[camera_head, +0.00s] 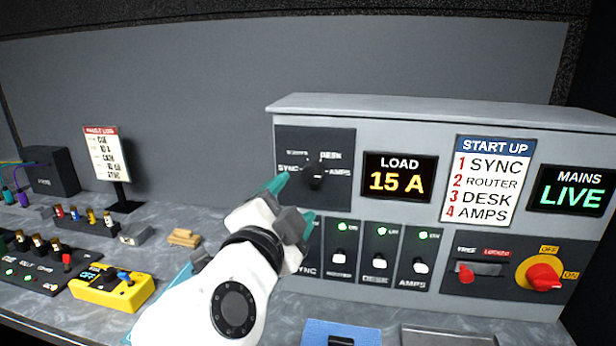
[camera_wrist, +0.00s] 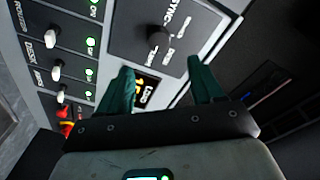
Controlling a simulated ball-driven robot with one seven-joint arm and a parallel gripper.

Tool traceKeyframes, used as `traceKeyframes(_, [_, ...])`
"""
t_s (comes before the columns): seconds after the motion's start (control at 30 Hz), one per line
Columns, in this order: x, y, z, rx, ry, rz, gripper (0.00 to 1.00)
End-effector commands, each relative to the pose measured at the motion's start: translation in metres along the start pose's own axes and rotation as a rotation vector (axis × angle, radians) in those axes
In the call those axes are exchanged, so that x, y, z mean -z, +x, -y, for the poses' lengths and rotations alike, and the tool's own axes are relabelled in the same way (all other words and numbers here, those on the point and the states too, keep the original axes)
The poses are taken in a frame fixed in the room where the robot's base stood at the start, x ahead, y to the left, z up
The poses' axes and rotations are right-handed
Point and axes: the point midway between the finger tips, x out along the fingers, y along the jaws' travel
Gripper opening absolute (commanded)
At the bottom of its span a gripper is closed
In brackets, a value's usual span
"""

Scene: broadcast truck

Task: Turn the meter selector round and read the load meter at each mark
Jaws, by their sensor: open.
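The meter selector (camera_head: 313,175) is a dark knob on a black plate marked SYNC, ROUTER, DESK and AMPS. I cannot tell for sure which mark it points at. It also shows in the wrist view (camera_wrist: 157,38), beyond the fingertips. The load meter (camera_head: 399,178) reads 15 A in yellow; in the wrist view it is partly hidden behind a finger. My gripper (camera_head: 294,203) is open and empty, with teal fingers, just left of and below the knob in the head view. In the wrist view my gripper (camera_wrist: 163,70) has its fingers spread, apart from the knob.
Switches (camera_head: 380,261) for ROUTER, DESK and AMPS show green lamps; my gripper covers much of SYNC. A START UP card (camera_head: 489,180) and a MAINS LIVE display (camera_head: 577,190) are right. A red rotary switch (camera_head: 542,277) sits below. A yellow box (camera_head: 113,289) stands left.

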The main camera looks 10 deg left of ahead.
Motion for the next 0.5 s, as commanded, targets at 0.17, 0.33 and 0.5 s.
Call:
traceKeyframes(0.17, [0.003,0.033,0.001,-0.005,-0.002,-0.001,0.66])
traceKeyframes(0.33, [0.002,0.063,0.0,-0.005,-0.003,-0.001,0.66])
traceKeyframes(0.5, [0.002,0.085,-0.001,-0.004,-0.002,0.0,0.66])
